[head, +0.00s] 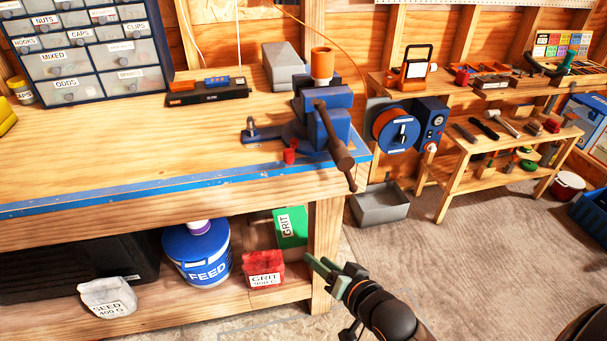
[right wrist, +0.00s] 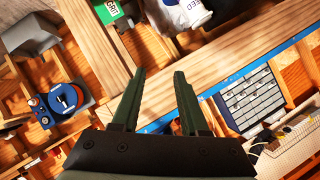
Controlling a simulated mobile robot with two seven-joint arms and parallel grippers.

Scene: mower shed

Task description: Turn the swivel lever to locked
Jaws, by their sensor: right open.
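A blue vise (head: 335,125) is mounted at the bench's right front corner, with an orange cylinder (head: 321,64) upright at its top and a dark bar handle (head: 337,148) slanting down in front. At its base is a small red-ended part (head: 290,153), which looks like the swivel lever; its setting is too small to read. A grey bolt (head: 251,130) stands on the base's left lug. My right gripper (head: 318,262) is open and empty, below the bench top near the front right leg, apart from the vise. Its two green fingers also show in the right wrist view (right wrist: 159,73).
The workbench (head: 130,160) has a blue front edge. A grey bin (head: 380,206) is on the floor. A reel (head: 396,130) hangs right of the vise.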

